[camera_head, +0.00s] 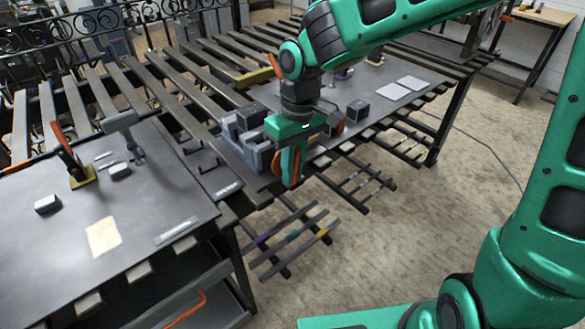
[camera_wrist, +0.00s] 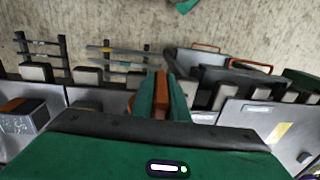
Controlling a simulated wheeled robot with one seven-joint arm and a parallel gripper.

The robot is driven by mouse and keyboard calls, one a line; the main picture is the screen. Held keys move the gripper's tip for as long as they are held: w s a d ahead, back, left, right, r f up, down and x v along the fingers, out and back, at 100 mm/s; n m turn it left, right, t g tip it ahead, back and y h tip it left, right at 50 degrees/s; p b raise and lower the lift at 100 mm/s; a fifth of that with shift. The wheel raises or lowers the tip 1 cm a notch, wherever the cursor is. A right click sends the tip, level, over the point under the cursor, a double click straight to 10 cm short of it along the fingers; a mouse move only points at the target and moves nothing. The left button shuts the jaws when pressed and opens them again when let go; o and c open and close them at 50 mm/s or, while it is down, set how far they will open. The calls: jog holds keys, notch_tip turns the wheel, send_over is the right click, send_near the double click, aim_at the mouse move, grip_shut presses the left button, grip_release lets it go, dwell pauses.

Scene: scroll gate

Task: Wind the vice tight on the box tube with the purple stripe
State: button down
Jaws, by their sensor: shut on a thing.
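The grey vice (camera_head: 243,134) sits at the bench's front edge. My gripper (camera_head: 288,180) points down right in front of it. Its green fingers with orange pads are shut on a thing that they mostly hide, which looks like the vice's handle. In the wrist view the fingers (camera_wrist: 162,98) show close together at the bench edge. A bar with a purple stripe (camera_head: 262,239) lies on the low rack below the bench, beside bars with teal (camera_head: 293,233) and yellow (camera_head: 322,232) stripes. What is between the vice jaws cannot be made out.
At left a dark tabletop (camera_head: 130,215) holds a red lever on a yellow base (camera_head: 76,168), a grey clamp-like stand (camera_head: 125,130) and a paper sheet (camera_head: 103,236). A dark cube (camera_head: 357,110) and pale plates (camera_head: 398,88) lie to the right. Open floor is in front.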

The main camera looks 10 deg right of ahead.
jog(key=g+y, duration=0.2)
jog(key=y, duration=0.1)
jog(key=g+y, duration=0.1)
jog(key=y, duration=0.1)
jog(key=g+y, duration=0.1)
jog(key=y, duration=0.1)
jog(key=shift+s+a+r+g, duration=0.1)
jog(key=shift+a+r+g, duration=0.1)
jog(key=shift+g, duration=0.2)
jog(key=g+y, duration=0.2)
jog(key=y, duration=0.1)
jog(key=shift+a+r+y, duration=0.1)
jog(key=shift+y, duration=0.2)
jog(key=shift+s+r+g+y, duration=0.1)
jog(key=shift+r+g+y, duration=0.1)
jog(key=shift+g+y, duration=1.35)
jog(key=shift+y, duration=0.25)
jog(key=c, duration=1.8)
grip_release()
jog(key=shift+o, duration=0.4)
jog(key=shift+a+r, duration=0.1)
